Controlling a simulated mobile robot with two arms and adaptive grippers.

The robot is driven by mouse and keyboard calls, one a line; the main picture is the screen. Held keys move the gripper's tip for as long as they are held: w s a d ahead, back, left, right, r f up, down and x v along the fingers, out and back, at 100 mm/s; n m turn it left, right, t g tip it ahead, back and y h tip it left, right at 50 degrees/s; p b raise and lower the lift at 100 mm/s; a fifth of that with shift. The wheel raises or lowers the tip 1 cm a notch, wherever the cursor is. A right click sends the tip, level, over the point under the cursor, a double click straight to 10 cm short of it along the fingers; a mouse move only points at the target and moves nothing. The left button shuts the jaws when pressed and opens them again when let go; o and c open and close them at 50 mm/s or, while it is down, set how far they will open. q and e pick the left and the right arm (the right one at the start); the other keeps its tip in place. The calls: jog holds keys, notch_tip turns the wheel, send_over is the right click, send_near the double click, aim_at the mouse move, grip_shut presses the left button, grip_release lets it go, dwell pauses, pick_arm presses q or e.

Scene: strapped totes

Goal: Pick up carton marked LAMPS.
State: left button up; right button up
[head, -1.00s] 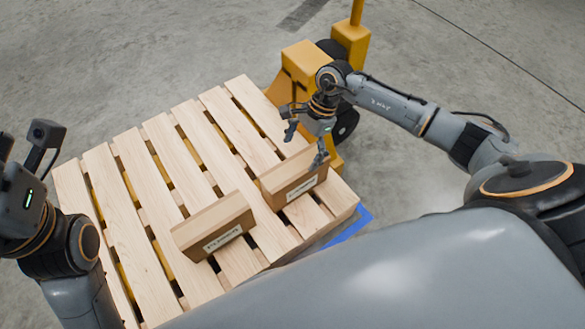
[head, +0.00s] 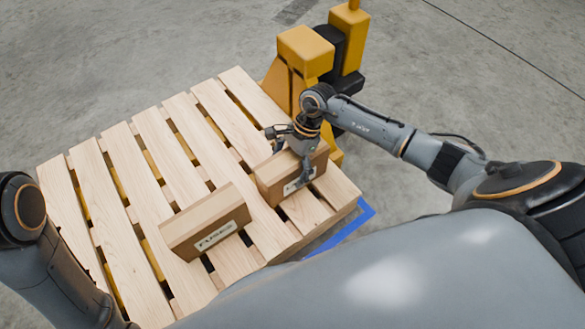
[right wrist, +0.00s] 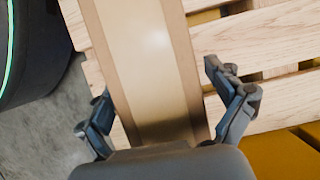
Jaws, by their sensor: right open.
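Two brown cartons lie on the wooden pallet. The right carton (head: 277,183) has a white label partly covered by a finger, so I cannot read it. My right gripper (head: 291,156) is at this carton from above, open. In the right wrist view the carton (right wrist: 150,60) runs between the two open fingers (right wrist: 160,108), one on each side; I cannot tell whether they touch it. The left carton (head: 190,226) has a label that appears to read FUSES and stands clear of the gripper. My left arm shows at the left edge, its gripper out of view.
The slatted pallet (head: 90,190) has bare boards left of and behind the cartons. A yellow pallet jack (head: 306,52) stands at its back right, close to my right arm. A blue floor line (head: 345,232) runs by the front right corner.

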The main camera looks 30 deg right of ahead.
jog(key=c, duration=1.6)
jog(key=shift+w+r, duration=0.1)
jog(key=shift+r, duration=0.05)
jog(key=c, duration=0.3)
jog(key=shift+r, duration=0.1)
